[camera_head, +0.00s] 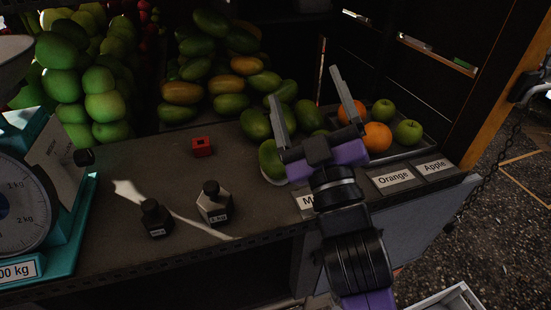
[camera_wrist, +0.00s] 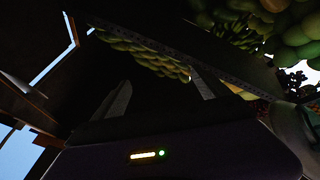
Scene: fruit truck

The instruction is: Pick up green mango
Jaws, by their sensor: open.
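Several green mangoes lie close together on the counter behind and left of my gripper (camera_head: 308,90). One green mango (camera_head: 271,160) sits at the front, partly hidden by my gripper. Another green mango (camera_head: 256,124) lies just behind it. My gripper is open and empty, its two grey fingers pointing up and away over the mangoes. I cannot tell the exact gap between the fingers and the fruit. In the dark wrist view, the two fingers (camera_wrist: 160,95) stand apart with nothing between them, and fruit shows beyond them.
Oranges (camera_head: 377,136) and green apples (camera_head: 408,132) lie in a tray on the right, behind name signs (camera_head: 393,178). Two dark weights (camera_head: 213,202) and a small red block (camera_head: 202,147) stand on the counter. A teal scale (camera_head: 75,200) is at the left.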

